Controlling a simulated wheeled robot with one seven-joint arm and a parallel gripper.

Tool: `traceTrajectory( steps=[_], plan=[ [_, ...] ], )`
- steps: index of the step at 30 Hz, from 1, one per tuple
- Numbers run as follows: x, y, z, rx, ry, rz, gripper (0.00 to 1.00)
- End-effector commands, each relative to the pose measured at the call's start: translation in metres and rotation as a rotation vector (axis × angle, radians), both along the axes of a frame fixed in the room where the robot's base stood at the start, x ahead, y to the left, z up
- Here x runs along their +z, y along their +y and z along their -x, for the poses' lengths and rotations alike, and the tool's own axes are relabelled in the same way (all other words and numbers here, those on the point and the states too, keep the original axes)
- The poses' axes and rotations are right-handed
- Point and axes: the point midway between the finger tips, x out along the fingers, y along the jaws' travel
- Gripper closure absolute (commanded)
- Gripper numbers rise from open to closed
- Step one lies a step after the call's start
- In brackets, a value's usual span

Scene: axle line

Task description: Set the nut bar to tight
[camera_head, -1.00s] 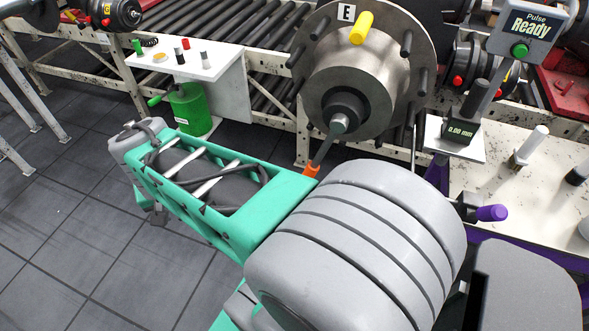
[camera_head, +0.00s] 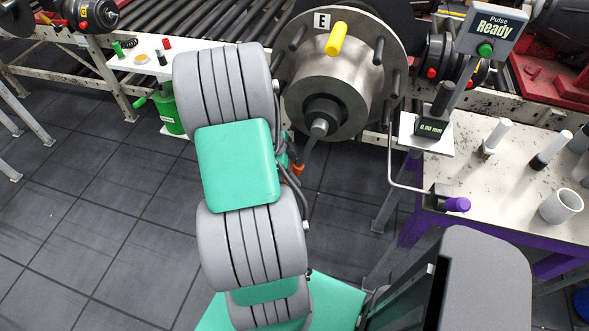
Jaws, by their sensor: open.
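The nut bar (camera_head: 308,152) is a thin dark bar hanging from the nut at the middle of the big steel hub (camera_head: 322,92). It slants down and to the left and ends in an orange tip (camera_head: 298,170). My teal and grey arm stands just left of it and covers what lies behind. My gripper cannot be made out; the arm hides it, so I cannot tell whether it touches the bar.
A display reading "Pulse Ready" (camera_head: 493,28) and a 0.00 mm gauge (camera_head: 431,128) stand there. Left floor is clear.

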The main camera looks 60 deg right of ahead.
Motion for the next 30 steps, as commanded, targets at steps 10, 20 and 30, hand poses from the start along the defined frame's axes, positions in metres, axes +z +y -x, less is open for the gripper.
traceTrajectory(
  steps=[10, 20, 30],
  plan=[
    [-0.0002, -0.0002, -0.0004, 0.001, -0.001, 0.000, 0.60],
    [0.0001, -0.0001, -0.0005, 0.001, -0.001, 0.000, 0.87],
    [0.0001, 0.0000, -0.0005, 0.001, -0.001, -0.001, 1.00]
  ],
)
